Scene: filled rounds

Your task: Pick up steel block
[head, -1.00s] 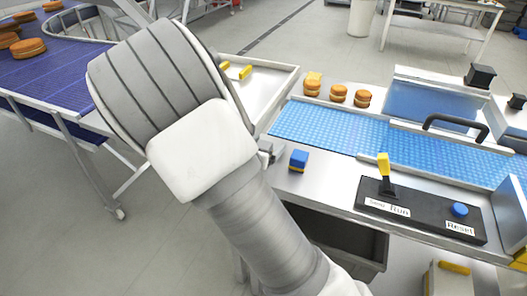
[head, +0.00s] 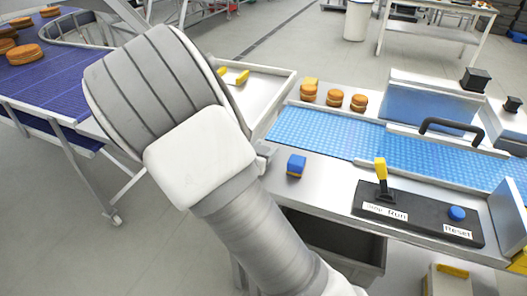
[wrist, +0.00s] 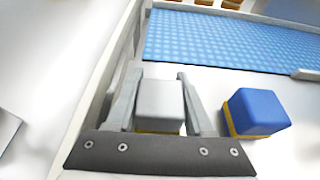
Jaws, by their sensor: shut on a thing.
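The steel block (wrist: 160,100) is a light grey cube with a yellow band at its base, in the middle of the wrist view. My gripper (wrist: 157,88) has a finger on each side of the block and is shut on it. Whether the block still touches the metal surface is hard to tell. In the head view my arm hides the block and most of the gripper; only a small grey part of the gripper (head: 264,152) shows beside the arm.
A blue block (head: 296,165) with a yellow base stands just right of the gripper. Behind lies a blue conveyor belt (head: 325,132) with several round filled biscuits beyond it. A black control panel (head: 418,213) with a yellow lever and blue button is further right.

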